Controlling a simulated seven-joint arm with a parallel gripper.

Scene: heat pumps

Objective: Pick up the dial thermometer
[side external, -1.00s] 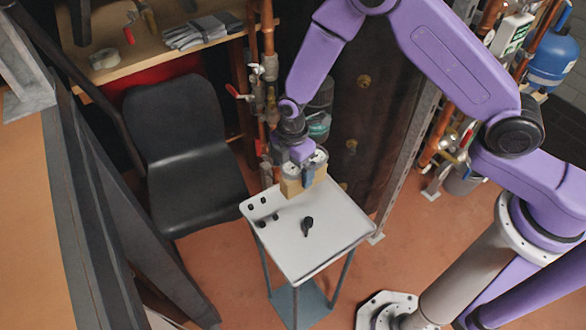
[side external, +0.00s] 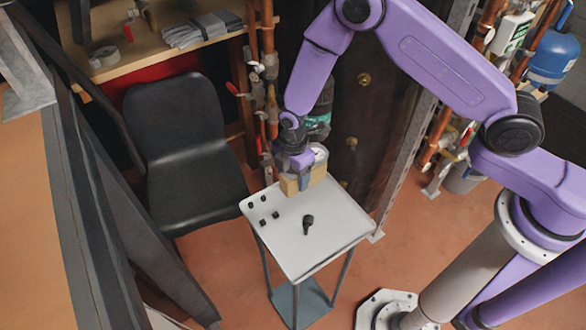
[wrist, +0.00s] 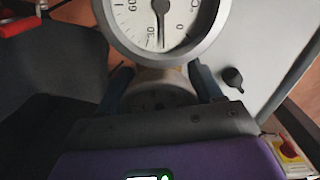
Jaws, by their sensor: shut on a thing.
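Two round dials on tan bases stand at the back of the small white table. The right dial (side external: 320,153) shows its pale face; in the wrist view this appears to be the large grey-rimmed dial thermometer (wrist: 160,25), marked °C, just beyond the fingers. My gripper (side external: 303,178) is lowered over the left tan base (side external: 288,187). In the wrist view, my gripper's blue-grey fingers (wrist: 160,85) are shut on a smaller, shadowed dial gauge (wrist: 158,98). Its scale is unreadable. The palm hides its near part. I cannot tell whether it is clear of the table.
The white table (side external: 290,245) carries a black knobbed part (side external: 308,224) and several small black pieces at its left edge. A black chair (side external: 188,150) stands to the left. Copper pipes with valves (side external: 262,90) rise behind. The table's front is clear.

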